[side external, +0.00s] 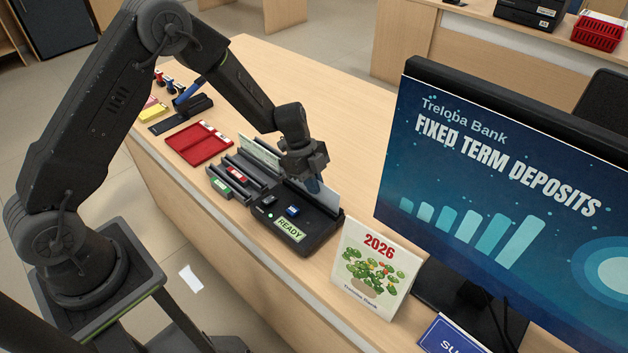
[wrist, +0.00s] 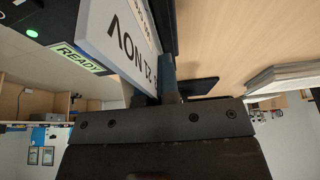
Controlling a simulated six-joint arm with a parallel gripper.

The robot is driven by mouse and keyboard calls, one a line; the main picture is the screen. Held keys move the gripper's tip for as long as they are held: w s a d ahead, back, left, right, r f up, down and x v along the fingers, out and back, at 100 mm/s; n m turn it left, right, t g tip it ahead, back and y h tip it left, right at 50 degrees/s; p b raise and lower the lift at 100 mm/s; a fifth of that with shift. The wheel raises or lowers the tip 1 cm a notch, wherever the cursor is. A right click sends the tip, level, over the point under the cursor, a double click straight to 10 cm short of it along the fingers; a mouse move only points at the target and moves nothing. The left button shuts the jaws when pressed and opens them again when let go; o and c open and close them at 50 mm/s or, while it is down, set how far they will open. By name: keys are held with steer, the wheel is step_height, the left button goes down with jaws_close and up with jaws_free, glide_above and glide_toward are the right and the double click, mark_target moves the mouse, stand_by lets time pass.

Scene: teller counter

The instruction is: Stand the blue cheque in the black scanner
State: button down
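The black scanner (side external: 322,226) sits on the counter with its READY label facing the side camera. A pale, bluish-white cheque (side external: 331,197) stands upright at the scanner's back edge. In the wrist view the cheque (wrist: 118,32) shows large dark lettering. My gripper (side external: 312,183) points down over the scanner, with a blue-grey finger in front of the cheque. In the wrist view my gripper (wrist: 155,92) has its fingers close together on either side of the cheque and looks shut on it. The cheque's lower edge is hidden in the side view, so how deep it sits cannot be told.
A dark rack (side external: 240,178) with red and green labels and a standing greenish slip (side external: 262,152) adjoins the scanner. A red tray (side external: 198,144) lies beyond it. A 2026 calendar (side external: 375,270) and a large monitor (side external: 500,190) stand to the right. The counter behind the scanner is clear.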

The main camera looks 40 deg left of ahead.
steer(key=shift+f, duration=0.4)
steer(key=c, duration=1.3)
jaws_free()
steer(key=shift+r, duration=0.15)
steer(key=shift+r, duration=3.4)
